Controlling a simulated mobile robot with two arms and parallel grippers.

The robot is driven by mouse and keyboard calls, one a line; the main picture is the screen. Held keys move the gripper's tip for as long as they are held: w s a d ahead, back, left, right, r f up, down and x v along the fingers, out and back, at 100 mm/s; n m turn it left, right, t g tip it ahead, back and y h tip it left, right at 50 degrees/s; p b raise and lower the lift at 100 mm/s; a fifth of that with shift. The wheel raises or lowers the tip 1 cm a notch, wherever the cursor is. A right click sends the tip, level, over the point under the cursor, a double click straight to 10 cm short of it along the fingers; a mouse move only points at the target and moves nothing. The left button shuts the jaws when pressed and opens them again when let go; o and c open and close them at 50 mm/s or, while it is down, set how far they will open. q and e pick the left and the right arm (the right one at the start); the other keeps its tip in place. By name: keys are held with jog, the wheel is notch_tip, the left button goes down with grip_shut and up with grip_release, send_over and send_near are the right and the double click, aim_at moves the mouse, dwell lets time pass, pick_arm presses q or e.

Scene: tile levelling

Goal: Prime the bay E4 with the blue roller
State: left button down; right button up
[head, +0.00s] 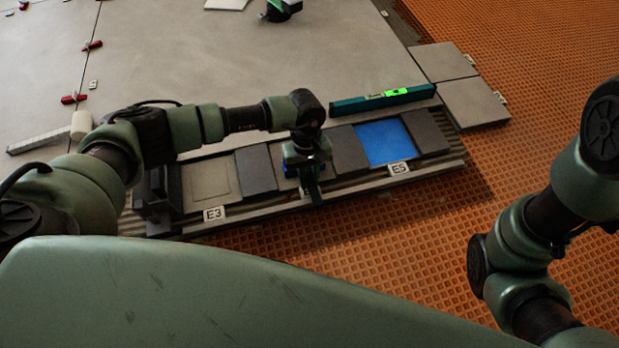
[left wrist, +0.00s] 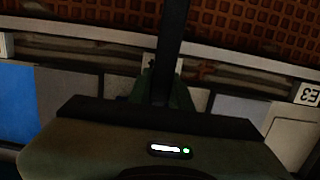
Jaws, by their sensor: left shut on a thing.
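My left gripper (head: 308,163) points down over the bay between E3 and E5, shut on the dark handle of the blue roller (head: 312,190). Only the handle and small bits of blue beside the gripper show; the rest of the roller is hidden. In the left wrist view the dark handle (left wrist: 173,45) runs up between the green fingers (left wrist: 168,92). The middle bay, E4 (head: 286,184), is mostly covered by the gripper, and its visible edges look pale grey. Its label is largely hidden behind the handle. I cannot tell whether the roller touches the bay. My right gripper is out of view.
Bay E5 (head: 384,143) is blue; bay E3 (head: 206,184) is bare grey. Dark tiles (head: 256,169) separate the bays. A teal level (head: 382,99) lies behind the strip. Loose tiles (head: 474,103) lie at the right, and orange grid floor (head: 400,240) is open in front.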

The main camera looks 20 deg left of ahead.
pick_arm(q)
jog(key=shift+w+a+f+b, duration=0.15)
jog(key=shift+w+a+b, duration=0.6)
jog(key=shift+w, duration=0.1)
jog(key=shift+w+a, duration=0.15)
jog(key=shift+w, duration=0.1)
jog(key=shift+w+a+b, duration=0.45)
jog(key=shift+w+b, duration=0.4)
jog(key=shift+w+a+r, duration=0.25)
jog(key=shift+w+r, duration=0.05)
jog(key=shift+w, duration=0.1)
